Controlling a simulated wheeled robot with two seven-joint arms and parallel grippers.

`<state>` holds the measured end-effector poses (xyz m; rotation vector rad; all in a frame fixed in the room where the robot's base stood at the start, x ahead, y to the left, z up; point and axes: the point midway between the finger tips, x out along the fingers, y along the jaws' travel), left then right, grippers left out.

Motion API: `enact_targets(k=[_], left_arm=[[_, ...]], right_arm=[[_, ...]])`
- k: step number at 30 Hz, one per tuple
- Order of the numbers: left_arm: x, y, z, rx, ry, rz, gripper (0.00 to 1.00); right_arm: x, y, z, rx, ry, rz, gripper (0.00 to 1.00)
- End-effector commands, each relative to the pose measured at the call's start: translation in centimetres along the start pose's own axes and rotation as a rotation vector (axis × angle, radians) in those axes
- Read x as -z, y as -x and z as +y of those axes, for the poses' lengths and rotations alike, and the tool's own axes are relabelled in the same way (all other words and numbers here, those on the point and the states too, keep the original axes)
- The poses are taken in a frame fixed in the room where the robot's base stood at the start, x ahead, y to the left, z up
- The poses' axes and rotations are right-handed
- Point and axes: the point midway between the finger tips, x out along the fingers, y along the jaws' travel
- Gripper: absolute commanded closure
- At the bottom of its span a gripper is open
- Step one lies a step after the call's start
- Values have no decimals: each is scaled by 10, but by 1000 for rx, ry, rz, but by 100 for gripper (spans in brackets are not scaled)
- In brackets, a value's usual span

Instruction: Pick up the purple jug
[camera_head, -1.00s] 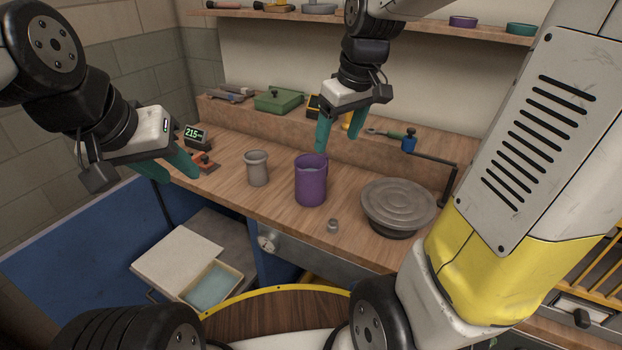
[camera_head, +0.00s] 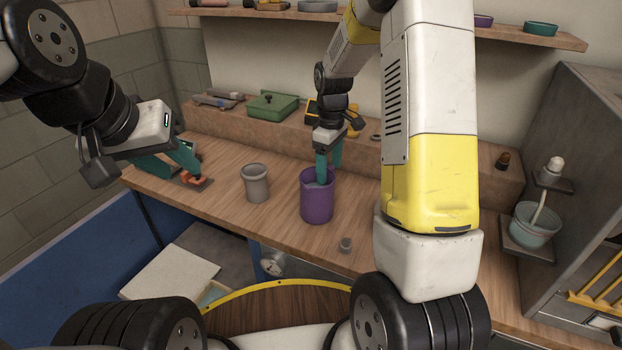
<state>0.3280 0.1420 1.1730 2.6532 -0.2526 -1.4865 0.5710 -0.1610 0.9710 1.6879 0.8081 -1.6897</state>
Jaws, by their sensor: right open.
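The purple jug (camera_head: 317,204) stands upright on the wooden worktop (camera_head: 225,210), near the middle of the view. My right gripper (camera_head: 329,174) is open and points down at the jug's mouth. Its nearer teal finger overlaps the opening and its tip seems to be inside the rim; the other finger is at the far right side of the rim. I cannot tell whether either touches the jug. No handle shows clearly.
A grey jug (camera_head: 256,184) stands left of the purple jug. A green box (camera_head: 273,105) sits on the back ledge. My right arm covers the worktop to the right.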

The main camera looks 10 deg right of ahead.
Motion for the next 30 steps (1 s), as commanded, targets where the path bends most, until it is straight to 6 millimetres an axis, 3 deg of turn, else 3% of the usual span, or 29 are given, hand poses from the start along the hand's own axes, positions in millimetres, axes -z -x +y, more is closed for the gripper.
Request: enact_targets(k=[4, 13, 24, 30], left_arm=[[0, 0, 0, 0, 0, 0, 64], [0, 0, 0, 0, 0, 0, 64], [0, 0, 0, 0, 0, 0, 64], [0, 0, 0, 0, 0, 0, 64]], right_arm=[[0, -20, 0, 2, 0, -1, 29], [0, -24, 0, 0, -1, 1, 29], [0, -24, 0, -1, -2, 1, 100], [0, -23, 1, -2, -2, 2, 100]])
